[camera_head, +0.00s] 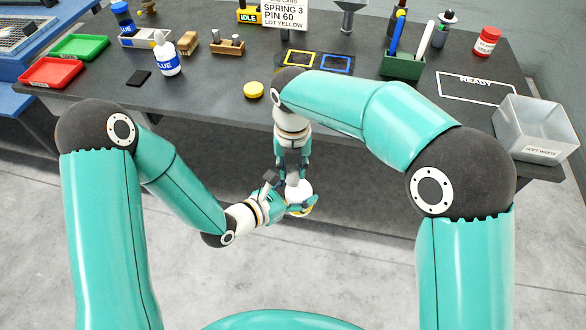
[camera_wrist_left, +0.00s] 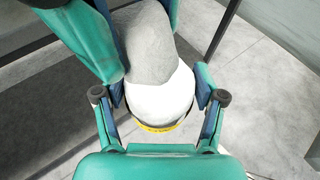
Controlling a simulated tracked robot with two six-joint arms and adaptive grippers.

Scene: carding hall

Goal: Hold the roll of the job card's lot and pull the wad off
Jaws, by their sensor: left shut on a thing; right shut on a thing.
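The job card (camera_head: 285,15) at the back reads SPRING 3, PIN 60, LOT YELLOW. A white roll with a yellow band at its lower edge (camera_head: 299,200) is held in front of the bench. My left gripper (camera_head: 285,200) is shut on it from the left; its fingers flank the white roll (camera_wrist_left: 160,100) in the left wrist view. A grey wad (camera_wrist_left: 151,42) sits on the roll's top, touching it. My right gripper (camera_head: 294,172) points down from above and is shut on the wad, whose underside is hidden.
A SOFT WASTE bin (camera_head: 536,130) stands at the right corner.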

